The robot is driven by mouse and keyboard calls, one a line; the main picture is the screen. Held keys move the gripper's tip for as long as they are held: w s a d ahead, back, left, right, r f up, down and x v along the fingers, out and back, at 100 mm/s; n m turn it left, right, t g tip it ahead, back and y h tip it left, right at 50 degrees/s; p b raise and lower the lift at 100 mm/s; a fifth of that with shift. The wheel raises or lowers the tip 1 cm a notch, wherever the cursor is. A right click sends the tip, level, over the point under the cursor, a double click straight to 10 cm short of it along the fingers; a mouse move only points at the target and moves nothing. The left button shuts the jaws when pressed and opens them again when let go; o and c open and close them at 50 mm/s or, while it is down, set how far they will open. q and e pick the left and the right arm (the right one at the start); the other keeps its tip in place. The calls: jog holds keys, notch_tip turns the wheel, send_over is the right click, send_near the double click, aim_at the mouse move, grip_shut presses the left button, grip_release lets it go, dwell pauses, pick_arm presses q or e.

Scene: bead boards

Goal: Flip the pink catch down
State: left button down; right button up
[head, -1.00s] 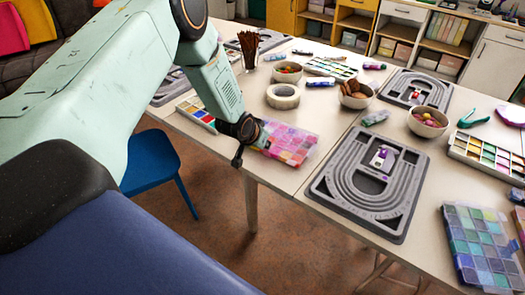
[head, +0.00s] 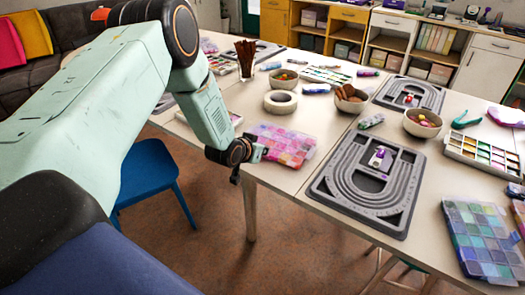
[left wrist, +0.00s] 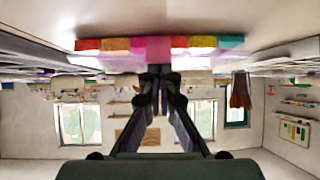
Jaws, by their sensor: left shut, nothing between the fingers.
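A clear box with pink, red and orange compartments (head: 288,143) lies flat near the table's front edge in the head view. In the left wrist view, which is upside down, its coloured front row (left wrist: 203,43) shows close ahead. A taller pink piece (left wrist: 157,48) at the middle of that side looks like the pink catch; whether it is up or down I cannot tell. My left gripper (head: 262,153) is shut and empty, at the box's near left edge. Its fingertips (left wrist: 158,72) point at the pink piece; contact is unclear. My right gripper is out of view.
A grey bead board (head: 330,190) lies right of the box. A tape roll (head: 280,102) and bowls (head: 350,103) stand behind it. A blue chair (head: 150,175) is below left of my gripper. A blue-green bead box (head: 483,243) lies at far right.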

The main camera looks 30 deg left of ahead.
pick_arm(q)
jog(key=shift+s+a+f+t+b, duration=0.1)
jog(key=shift+s+f+t+b, duration=0.45)
jog(key=shift+t+b, duration=0.25)
jog(key=shift+w+r+p, duration=0.2)
jog(key=shift+r+p, duration=0.15)
jog(key=shift+w, duration=0.1)
jog(key=shift+w+f+b, duration=0.1)
jog(key=shift+w+b, duration=0.5)
jog(key=shift+w, duration=0.1)
